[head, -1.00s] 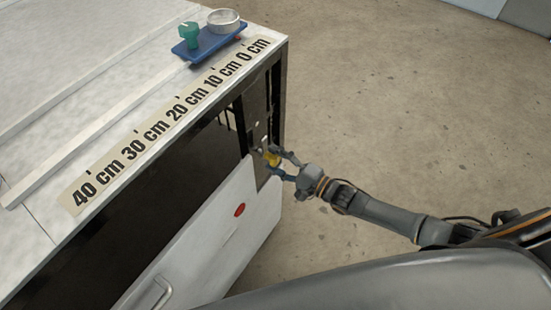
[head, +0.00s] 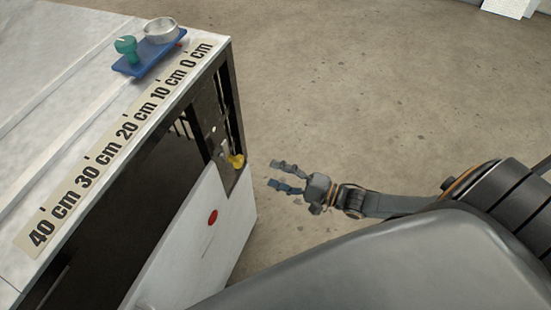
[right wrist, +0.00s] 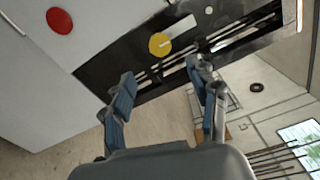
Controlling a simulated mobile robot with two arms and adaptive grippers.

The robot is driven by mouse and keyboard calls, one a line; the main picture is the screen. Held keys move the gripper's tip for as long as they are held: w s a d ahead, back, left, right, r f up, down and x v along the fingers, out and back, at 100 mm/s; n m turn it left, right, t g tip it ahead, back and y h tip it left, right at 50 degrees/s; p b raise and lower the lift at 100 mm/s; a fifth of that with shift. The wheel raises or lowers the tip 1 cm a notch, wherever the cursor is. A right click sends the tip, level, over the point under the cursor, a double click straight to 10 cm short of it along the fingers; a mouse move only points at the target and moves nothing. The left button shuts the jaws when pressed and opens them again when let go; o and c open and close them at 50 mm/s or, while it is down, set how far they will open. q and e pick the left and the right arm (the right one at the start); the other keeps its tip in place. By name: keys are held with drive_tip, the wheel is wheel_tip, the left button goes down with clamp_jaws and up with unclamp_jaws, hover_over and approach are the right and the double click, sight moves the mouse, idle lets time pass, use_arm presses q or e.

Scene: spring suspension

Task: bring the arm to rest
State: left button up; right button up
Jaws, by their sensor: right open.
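My right gripper (head: 280,178) is open and empty, held in free air to the right of the cabinet (head: 228,222). Its two fingers also show apart in the right wrist view (right wrist: 165,95). A yellow knob (head: 236,160) sits on the cabinet's dark end, a short gap to the left of the fingertips. In the right wrist view the yellow knob (right wrist: 159,44) lies beyond the fingers, touching neither. My left gripper is not in view.
A scale strip (head: 120,140) with centimetre marks runs along the cabinet top. A blue tray (head: 150,53) there carries a green knob-like piece (head: 126,47) and a round metal dish (head: 161,30). A red spot (head: 213,217) marks the white panel. The concrete floor (head: 350,90) to the right is clear.

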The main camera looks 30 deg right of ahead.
drive_tip(key=s+d+f+n+g+h, duration=0.1)
drive_tip(key=s+d+f+n+h, duration=0.15)
drive_tip(key=f, duration=0.65)
drive_tip(key=s+d+f+n+g+h, duration=0.2)
drive_tip(key=f+n+h, duration=0.1)
drive_tip(key=f, duration=0.5)
drive_tip(key=s+d+f+n+g+h, duration=0.1)
drive_tip(key=s+d+f+n+h, duration=0.15)
drive_tip(key=f, duration=0.65)
drive_tip(key=s+a+f+n+g+h, duration=0.1)
drive_tip(key=s+a+f+n+g, duration=0.1)
drive_tip(key=s+f, duration=0.3)
drive_tip(key=s+a+f+n+g+h+b, duration=0.1)
drive_tip(key=s+a+f+n+g, duration=0.1)
drive_tip(key=s, duration=1.1)
drive_tip(key=s+a+f+n+g+h, duration=0.1)
drive_tip(key=s+a+f+n+g, duration=0.1)
drive_tip(key=s+f+g, duration=0.3)
drive_tip(key=s+f+n, duration=0.1)
drive_tip(key=s+f, duration=0.1)
drive_tip(key=s, duration=0.2)
drive_tip(key=shift+f+n, duration=0.3)
drive_tip(key=shift+f, duration=0.1)
drive_tip(key=shift+c, duration=0.5)
